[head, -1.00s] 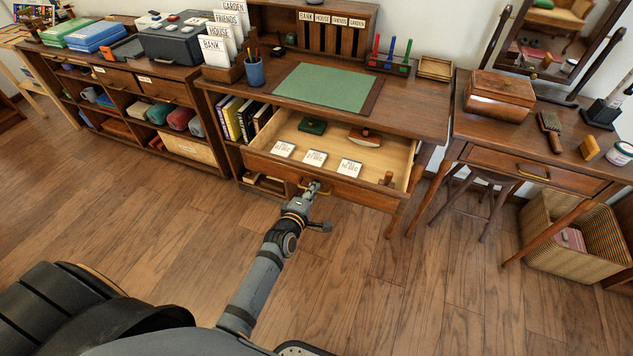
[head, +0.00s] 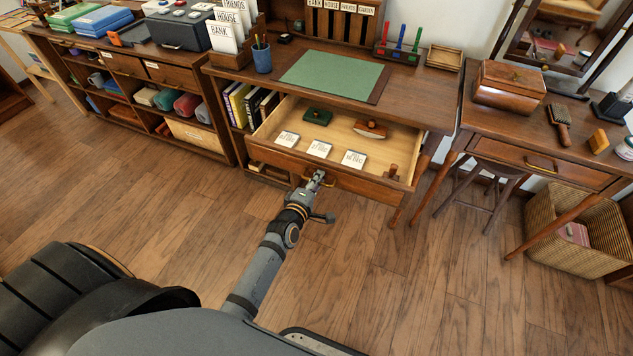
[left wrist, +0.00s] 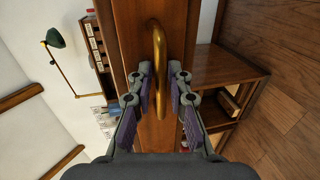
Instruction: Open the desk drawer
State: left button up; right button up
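The desk drawer (head: 366,184) is pulled well out, and its light wooden inside (head: 347,123) shows. Its front carries a curved brass handle (left wrist: 158,37). My left gripper (head: 318,176) is at this handle, at the middle of the drawer front. In the left wrist view the two purple-padded fingers (left wrist: 161,72) stand on either side of the brass bar, close against it. The desk (head: 420,95) stands behind the drawer. My right gripper is not in view.
The drawer holds several white cards (head: 320,149), a green-topped item (head: 317,116) and a wooden blotter (head: 370,129). A shelf unit (head: 195,135) stands left, a dressing table (head: 540,140) right with a stool (head: 487,190) beneath. The floor in front is clear.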

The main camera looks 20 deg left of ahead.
pick_arm(q)
jog(key=v, duration=1.2)
jog(key=s+f+m+g, duration=0.3)
jog(key=s+f+m, duration=0.15)
jog(key=f, duration=0.95)
jog(key=s+f+m+g, duration=0.4)
jog(key=s+f, duration=0.1)
jog(key=f, duration=0.8)
jog(key=s+a+f+m+g, duration=0.4)
jog(key=s+f+m, duration=0.2)
jog(key=s+f, duration=0.65)
jog(key=s+a+f+m+g+y, duration=0.1)
jog(key=s+a+f+m+g, duration=0.1)
jog(key=s, duration=0.4)
jog(key=s+a+f+m+g+y, duration=0.1)
jog(key=s+a+f+m+g, duration=0.1)
jog(key=s, duration=0.4)
notch_tip(320, 180, up, 14)
jog(key=p, duration=1.3)
jog(key=shift+d+t+h+p, duration=0.2)
jog(key=shift+t+h+p, duration=0.1)
jog(key=shift+p, duration=0.1)
